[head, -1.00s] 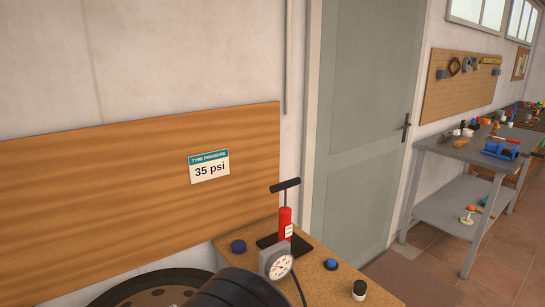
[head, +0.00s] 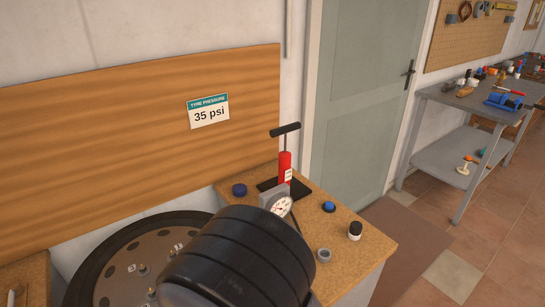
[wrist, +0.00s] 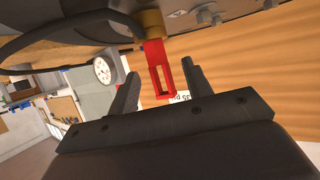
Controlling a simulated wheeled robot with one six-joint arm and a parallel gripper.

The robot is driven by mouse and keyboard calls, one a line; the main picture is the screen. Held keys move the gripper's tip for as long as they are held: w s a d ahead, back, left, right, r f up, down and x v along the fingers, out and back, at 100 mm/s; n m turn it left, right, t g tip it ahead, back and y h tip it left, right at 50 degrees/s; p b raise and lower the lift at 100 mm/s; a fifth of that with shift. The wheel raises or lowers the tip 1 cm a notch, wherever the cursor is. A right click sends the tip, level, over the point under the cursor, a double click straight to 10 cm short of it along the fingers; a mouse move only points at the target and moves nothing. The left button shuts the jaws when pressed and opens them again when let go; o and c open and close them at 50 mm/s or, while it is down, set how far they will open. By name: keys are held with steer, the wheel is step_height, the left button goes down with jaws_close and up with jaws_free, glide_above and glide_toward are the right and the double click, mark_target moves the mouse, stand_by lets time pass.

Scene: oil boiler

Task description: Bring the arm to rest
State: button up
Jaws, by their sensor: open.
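My gripper (wrist: 160,68) shows in the wrist view with its two dark fingers spread apart. A red open-framed lever piece (wrist: 155,62) lies between the fingers in the picture, with a gap on each side. It joins a brass-coloured fitting (wrist: 147,22) with a dark hose (wrist: 62,28) near it. In the head view, my dark ribbed arm link (head: 240,255) fills the lower middle, and my gripper is hidden behind it. The arm covers part of the wheel (head: 82,262).
A red hand pump (head: 285,168) with a gauge (head: 281,207) stands on a cork-topped bench (head: 350,270). A wooden board with a 35 psi sign (head: 208,111) is behind. Floor is free at right.

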steer(key=x, duration=0.2)
steer(key=r+p+x, duration=0.1)
steer(key=x, duration=0.1)
steer(key=shift+w+f, duration=0.1)
steer(key=shift+w, duration=0.25)
step_height(320, 180, up, 6)
steer(key=p, duration=0.4)
steer(key=shift+s+p, duration=0.1)
steer(key=shift+p, duration=0.25)
steer(key=w+d+b, duration=0.4)
steer(key=d, duration=0.5)
steer(key=shift+n+y+b, duration=0.3)
steer(key=shift+y, duration=0.1)
